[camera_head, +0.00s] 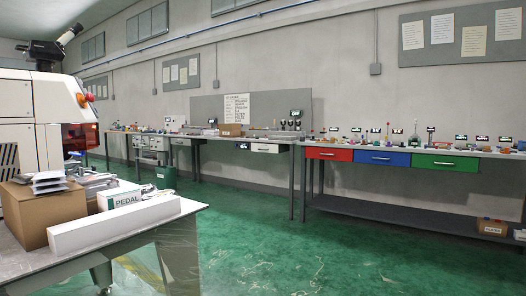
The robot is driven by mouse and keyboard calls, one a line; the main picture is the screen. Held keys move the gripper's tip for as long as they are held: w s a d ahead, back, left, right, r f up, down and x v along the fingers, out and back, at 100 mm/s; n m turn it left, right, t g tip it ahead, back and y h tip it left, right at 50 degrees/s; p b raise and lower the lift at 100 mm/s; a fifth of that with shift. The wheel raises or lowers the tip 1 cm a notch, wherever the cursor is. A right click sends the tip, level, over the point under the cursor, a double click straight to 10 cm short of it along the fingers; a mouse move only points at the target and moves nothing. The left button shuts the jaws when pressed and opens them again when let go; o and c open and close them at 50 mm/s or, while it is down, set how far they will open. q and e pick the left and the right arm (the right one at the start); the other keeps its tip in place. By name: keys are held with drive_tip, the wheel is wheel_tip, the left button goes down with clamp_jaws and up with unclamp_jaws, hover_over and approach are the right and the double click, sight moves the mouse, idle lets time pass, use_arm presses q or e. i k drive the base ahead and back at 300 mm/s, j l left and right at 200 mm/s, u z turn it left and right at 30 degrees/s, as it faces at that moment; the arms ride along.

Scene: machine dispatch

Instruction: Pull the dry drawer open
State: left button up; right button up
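Several drawers show along the wall benches, and I cannot read which one is the dry drawer. A red drawer (329,154), a blue drawer (382,158) and a green drawer (444,163) sit side by side under the right bench top, all looking shut. Neither of my grippers is in view.
A near table (25,262) at left holds a cardboard box (45,212), a long white box (115,224) and a carton marked PEDAL (121,197). Bench legs (291,182) stand before the wall. The green floor (255,240) between is clear.

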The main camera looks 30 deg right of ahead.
sight(255, 147)
drive_tip(key=i+l+z, duration=0.45)
drive_tip(key=i, duration=0.2)
drive_tip(key=i+l+z, duration=0.25)
drive_tip(key=i+z, duration=0.65)
drive_tip(key=i, duration=0.25)
drive_tip(key=i+j+z, duration=0.1)
drive_tip(key=i+z, duration=0.35)
drive_tip(key=i, duration=0.15)
drive_tip(key=i+u, duration=0.15)
drive_tip(key=i, duration=0.4)
drive_tip(key=i+l+u, duration=0.2)
drive_tip(key=i, duration=0.35)
drive_tip(key=i+j+u, duration=0.15)
drive_tip(key=i+u, duration=0.2)
drive_tip(key=i, duration=0.15)
drive_tip(key=i+u, duration=0.3)
drive_tip(key=i, duration=0.15)
drive_tip(key=i+u, duration=0.35)
drive_tip(key=i, duration=0.15)
